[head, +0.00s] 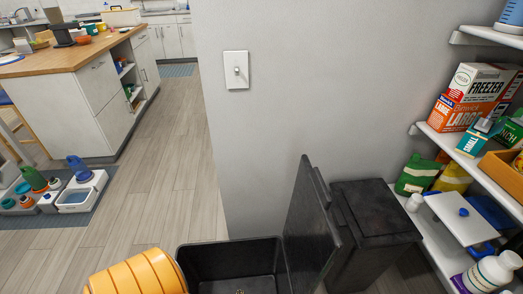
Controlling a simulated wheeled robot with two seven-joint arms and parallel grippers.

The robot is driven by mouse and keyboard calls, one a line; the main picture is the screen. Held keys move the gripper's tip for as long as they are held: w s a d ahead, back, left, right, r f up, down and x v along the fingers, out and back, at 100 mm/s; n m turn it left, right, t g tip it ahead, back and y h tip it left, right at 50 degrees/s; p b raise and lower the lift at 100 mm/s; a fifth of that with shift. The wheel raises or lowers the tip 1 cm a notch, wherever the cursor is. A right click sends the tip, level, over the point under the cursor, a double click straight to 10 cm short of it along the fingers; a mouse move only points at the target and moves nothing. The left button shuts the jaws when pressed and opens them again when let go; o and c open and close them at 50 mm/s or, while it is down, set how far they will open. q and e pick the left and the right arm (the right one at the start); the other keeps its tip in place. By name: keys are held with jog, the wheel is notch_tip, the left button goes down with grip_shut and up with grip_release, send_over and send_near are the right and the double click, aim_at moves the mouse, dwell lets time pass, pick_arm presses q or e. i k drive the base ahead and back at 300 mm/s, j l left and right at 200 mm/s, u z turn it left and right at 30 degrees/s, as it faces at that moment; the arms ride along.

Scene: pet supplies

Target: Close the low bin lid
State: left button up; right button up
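The low bin (232,252) is black and stands at the bottom middle of the head view, in front of the wall. Its black lid (308,232) is open and stands tilted upright along the bin's right side. The inside of the bin is visible and dark, with a small light mark low down. Neither of my grippers is in view.
A taller black bin (375,222) with its top shut stands right of the lid. An orange ribbed container (138,274) is left of the low bin. Shelves (470,165) with boxes and bottles line the right.

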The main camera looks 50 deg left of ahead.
aim_at(313, 241)
jog(key=u, duration=0.75)
